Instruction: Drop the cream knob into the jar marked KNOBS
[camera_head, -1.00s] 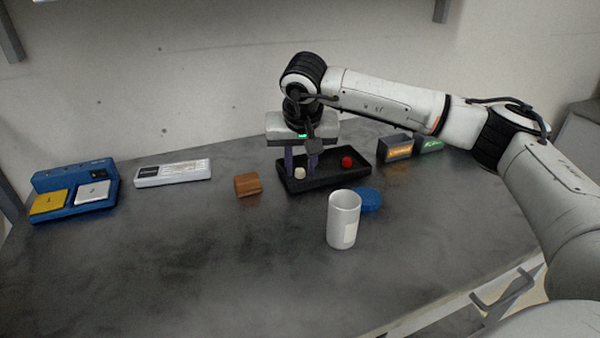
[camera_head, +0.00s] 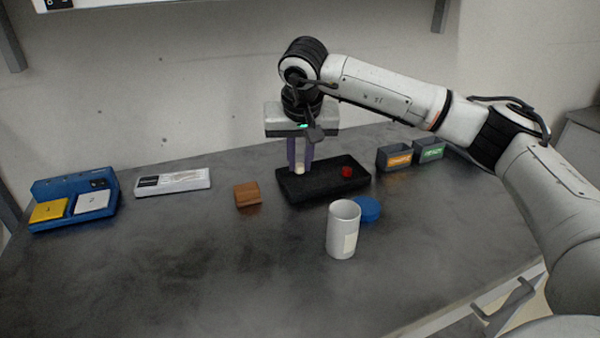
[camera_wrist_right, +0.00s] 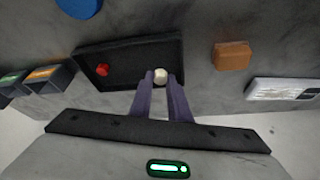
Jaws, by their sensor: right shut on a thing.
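The cream knob (camera_head: 299,169) is between the fingertips of my right gripper (camera_head: 299,166), which is shut on it over the left part of the black tray. It also shows in the right wrist view (camera_wrist_right: 161,75), at the ends of the purple fingers. I cannot tell whether the knob still touches the tray floor. The jar (camera_head: 342,230) is a light grey open cylinder standing upright in front of the tray. A pale label is on its right side, and its writing is too small to read. My left gripper is not in view.
The black tray (camera_head: 318,193) also holds a red knob (camera_head: 347,171). A blue lid (camera_head: 367,209) lies beside the jar. A wooden block (camera_head: 247,194), a white device (camera_head: 172,182) and a blue two-pad box (camera_head: 75,198) are left; two small bins (camera_head: 394,157) are right. The front table is clear.

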